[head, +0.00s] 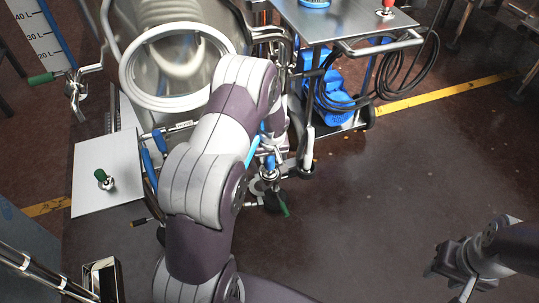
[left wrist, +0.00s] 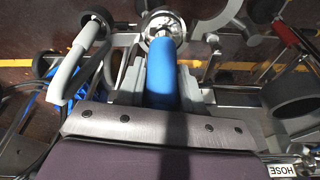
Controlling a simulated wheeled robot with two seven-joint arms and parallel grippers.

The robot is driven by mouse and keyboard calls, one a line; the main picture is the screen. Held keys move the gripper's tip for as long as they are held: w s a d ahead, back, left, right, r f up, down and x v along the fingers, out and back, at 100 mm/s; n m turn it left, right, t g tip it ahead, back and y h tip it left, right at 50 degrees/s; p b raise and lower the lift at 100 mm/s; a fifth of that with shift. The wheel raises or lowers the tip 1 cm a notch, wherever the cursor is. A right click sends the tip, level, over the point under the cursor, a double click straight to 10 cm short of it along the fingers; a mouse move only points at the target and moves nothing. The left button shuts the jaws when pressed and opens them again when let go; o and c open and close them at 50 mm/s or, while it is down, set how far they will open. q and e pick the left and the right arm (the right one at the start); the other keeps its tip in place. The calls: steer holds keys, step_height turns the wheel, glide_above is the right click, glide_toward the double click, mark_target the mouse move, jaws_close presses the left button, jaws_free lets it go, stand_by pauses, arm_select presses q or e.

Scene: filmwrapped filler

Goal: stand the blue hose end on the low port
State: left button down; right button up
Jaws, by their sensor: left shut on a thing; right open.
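The blue hose end (left wrist: 163,75) lies between the fingers of my left gripper (left wrist: 160,88) in the left wrist view. My left gripper is shut on it. A round metal fitting (left wrist: 163,27) shows at the far end of the blue part; I cannot tell whether the two touch. In the head view, a bit of blue hose (head: 252,150) shows beside my left arm, which hides most of the gripper. A metal fitting (head: 269,174), possibly the low port, sits just below, above a green valve handle (head: 283,205). My right gripper (head: 455,278) is open and empty, low at the right.
A steel cart (head: 345,22) with a coiled black cable (head: 405,70) stands at the top right. A steel vessel with a white ring (head: 150,100) is behind my left arm. A white panel (head: 105,160) is at the left. The floor (head: 380,180) at the right is clear.

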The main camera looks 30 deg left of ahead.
arm_select(q)
steer(key=shift+f, duration=0.2)
stand_by(0.7)
steer(key=c, duration=0.6)
jaws_free()
steer(key=shift+c, duration=0.2)
steer(key=p+v, duration=0.3)
steer(key=v, duration=0.9)
steer(key=shift+r+p, duration=0.4)
